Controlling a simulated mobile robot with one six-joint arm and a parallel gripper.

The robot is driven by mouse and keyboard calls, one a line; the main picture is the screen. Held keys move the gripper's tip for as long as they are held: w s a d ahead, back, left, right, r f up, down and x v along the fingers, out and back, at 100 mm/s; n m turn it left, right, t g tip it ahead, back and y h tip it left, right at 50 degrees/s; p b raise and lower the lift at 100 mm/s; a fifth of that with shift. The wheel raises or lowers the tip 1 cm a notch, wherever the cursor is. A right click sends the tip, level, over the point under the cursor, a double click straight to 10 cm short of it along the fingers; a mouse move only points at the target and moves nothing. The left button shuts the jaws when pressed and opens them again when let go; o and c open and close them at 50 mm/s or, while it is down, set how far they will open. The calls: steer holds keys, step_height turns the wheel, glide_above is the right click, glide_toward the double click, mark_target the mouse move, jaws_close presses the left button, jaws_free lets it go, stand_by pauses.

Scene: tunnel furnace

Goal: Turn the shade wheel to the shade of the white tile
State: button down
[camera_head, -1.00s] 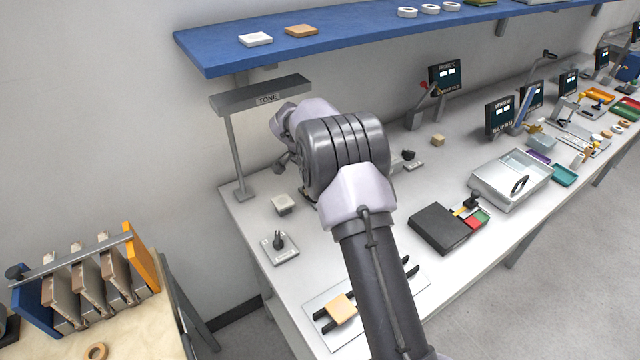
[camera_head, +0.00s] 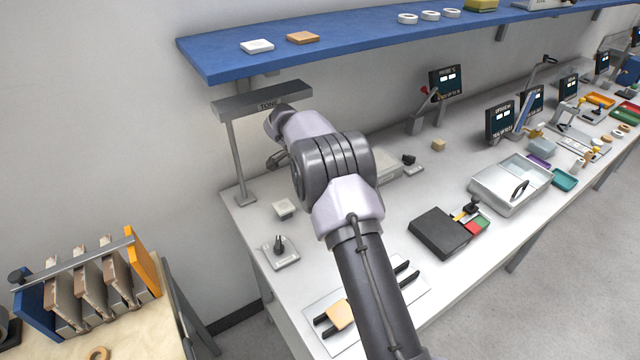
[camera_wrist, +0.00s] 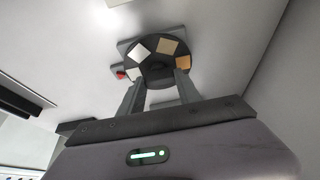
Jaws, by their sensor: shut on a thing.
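The shade wheel (camera_wrist: 141,57) shows in the wrist view as a dark disc with white, cream, tan and orange-brown swatches and a dark raised grip in its middle. My gripper (camera_wrist: 159,84) reaches over the near part of the disc, its two fingers either side of the grip and shut on it. The exact contact is hard to see. In the head view my arm hides the wheel. A white tile (camera_head: 257,46) lies on the blue shelf beside an orange-brown tile (camera_head: 303,38).
A pale block (camera_head: 284,208) and a small plate with a black knob (camera_head: 280,251) sit on the bench.

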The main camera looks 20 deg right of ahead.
steer(key=c, duration=0.8)
jaws_free()
steer(key=shift+c, duration=0.2)
steer(key=p+v, duration=0.2)
steer(key=v, duration=0.5)
steer(key=shift+r+p, duration=0.25)
steer(key=shift+p, duration=0.05)
